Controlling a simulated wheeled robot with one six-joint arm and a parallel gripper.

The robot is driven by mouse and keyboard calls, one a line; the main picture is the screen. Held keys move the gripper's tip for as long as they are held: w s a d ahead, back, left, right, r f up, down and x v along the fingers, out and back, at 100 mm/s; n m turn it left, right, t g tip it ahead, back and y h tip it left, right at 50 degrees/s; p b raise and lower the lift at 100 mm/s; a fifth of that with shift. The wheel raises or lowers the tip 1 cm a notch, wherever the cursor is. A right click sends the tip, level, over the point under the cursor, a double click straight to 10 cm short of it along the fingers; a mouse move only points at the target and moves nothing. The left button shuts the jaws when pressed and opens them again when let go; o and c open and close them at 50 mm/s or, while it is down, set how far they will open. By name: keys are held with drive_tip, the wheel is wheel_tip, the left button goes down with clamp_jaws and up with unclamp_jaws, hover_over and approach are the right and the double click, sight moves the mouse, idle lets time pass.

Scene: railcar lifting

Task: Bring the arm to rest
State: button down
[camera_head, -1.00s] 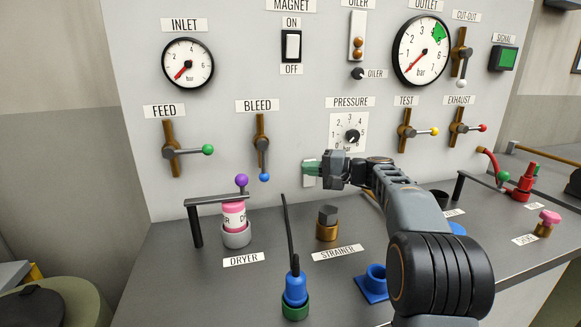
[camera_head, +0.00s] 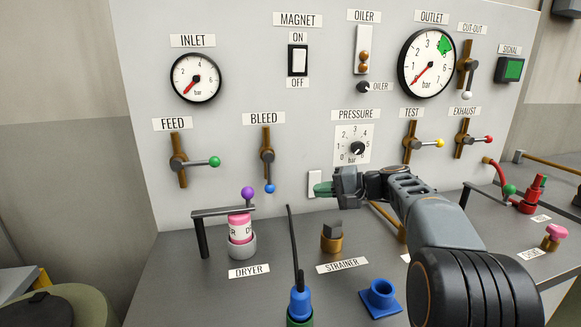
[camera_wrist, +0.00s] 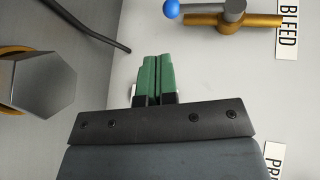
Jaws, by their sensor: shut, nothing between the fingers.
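My gripper (camera_head: 322,189) is shut and empty, its green fingertips together. It hangs in front of the grey panel (camera_head: 225,120), below the PRESSURE dial (camera_head: 354,148) and above the strainer (camera_head: 332,236). A small white plate on the panel (camera_head: 314,180) shows just behind the fingertips; I cannot tell whether they touch it. In the wrist view the closed green fingers (camera_wrist: 152,78) point toward the panel, with the blue-tipped BLEED lever (camera_wrist: 205,10) beyond them.
On the bench stand the pink and white dryer (camera_head: 240,232), a blue and green part with a black cable (camera_head: 300,302), and a blue flanged cup (camera_head: 380,297). FEED (camera_head: 195,161), TEST (camera_head: 422,143) and EXHAUST (camera_head: 473,140) levers line the panel. Free air lies in front of the bench.

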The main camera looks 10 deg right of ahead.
drive_tip(key=s+a+r+g+h+p, duration=0.15)
drive_tip(key=s+a+h+p, duration=0.3)
drive_tip(key=s, duration=0.45)
drive_tip(key=s+d+f+n+h+p, duration=0.2)
drive_tip(key=s+h+p, duration=0.2)
drive_tip(key=s, duration=0.4)
drive_tip(key=s+d+f+n+g+h+p, duration=0.1)
drive_tip(key=s+d+f+n+h+p, duration=0.1)
drive_tip(key=s+h+p, duration=0.3)
drive_tip(key=shift+s+d+n+p, duration=0.45)
drive_tip(key=shift+s+d, duration=0.25)
drive_tip(key=shift+s, duration=1.5)
drive_tip(key=c, duration=1.8)
unclamp_jaws()
drive_tip(key=shift+g, duration=0.25)
drive_tip(key=shift+c, duration=0.2)
